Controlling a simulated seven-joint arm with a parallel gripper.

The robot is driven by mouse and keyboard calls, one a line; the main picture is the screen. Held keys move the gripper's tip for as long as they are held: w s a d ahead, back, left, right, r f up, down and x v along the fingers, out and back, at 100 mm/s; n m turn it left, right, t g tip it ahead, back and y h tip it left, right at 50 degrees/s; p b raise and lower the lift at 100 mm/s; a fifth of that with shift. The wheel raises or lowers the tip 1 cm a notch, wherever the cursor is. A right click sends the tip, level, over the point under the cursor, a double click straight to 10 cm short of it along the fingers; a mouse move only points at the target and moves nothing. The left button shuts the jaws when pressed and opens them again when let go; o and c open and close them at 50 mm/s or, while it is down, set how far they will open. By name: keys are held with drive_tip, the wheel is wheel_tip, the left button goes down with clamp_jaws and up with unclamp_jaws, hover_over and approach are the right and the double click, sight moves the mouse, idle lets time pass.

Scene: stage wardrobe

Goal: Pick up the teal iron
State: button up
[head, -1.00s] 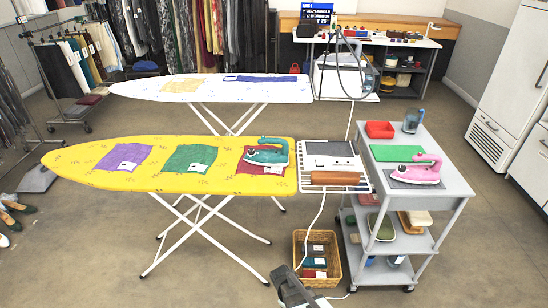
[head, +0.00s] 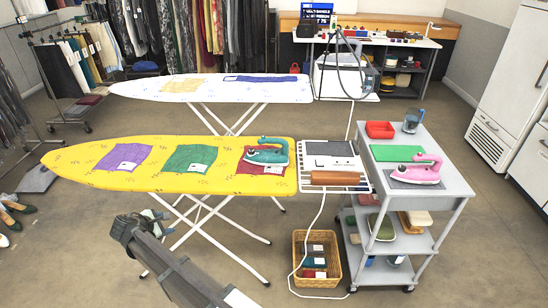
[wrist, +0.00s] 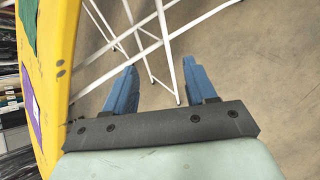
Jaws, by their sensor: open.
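The teal iron (head: 266,152) rests on a dark red cloth (head: 262,169) at the right end of the yellow ironing board (head: 80,172) in the head view. My gripper is open and empty in the wrist view (wrist: 162,92), its two blue fingers apart over the floor beside the board. In the head view my arm reaches in from the bottom, in front of the board and left of the iron, lower than the board top. The iron is not in the wrist view.
A pink iron (head: 418,171) stands on the grey cart (head: 455,182) at right. An iron rest with a brown roller (head: 338,178) adjoins the board's right end. A wicker basket (head: 335,245) sits on the floor. White crossed legs (wrist: 165,50) stand close to my fingers.

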drive_tip(key=s+a+r+n+t+y, duration=0.1)
drive_tip(key=s+a+r+n, duration=0.1)
drive_tip(key=a+r, duration=0.7)
wheel_tip(320, 180, up, 17)
drive_tip(key=m+g+y, duration=0.6)
drive_tip(key=m+g, duration=0.2)
hover_over(277, 139)
drive_tip(key=s+d, duration=0.2)
drive_tip(key=d, duration=0.2)
drive_tip(key=x, duration=1.3)
drive_tip(key=shift+w+d+f, duration=0.15)
drive_tip(key=shift+w, duration=0.25)
clamp_jaws()
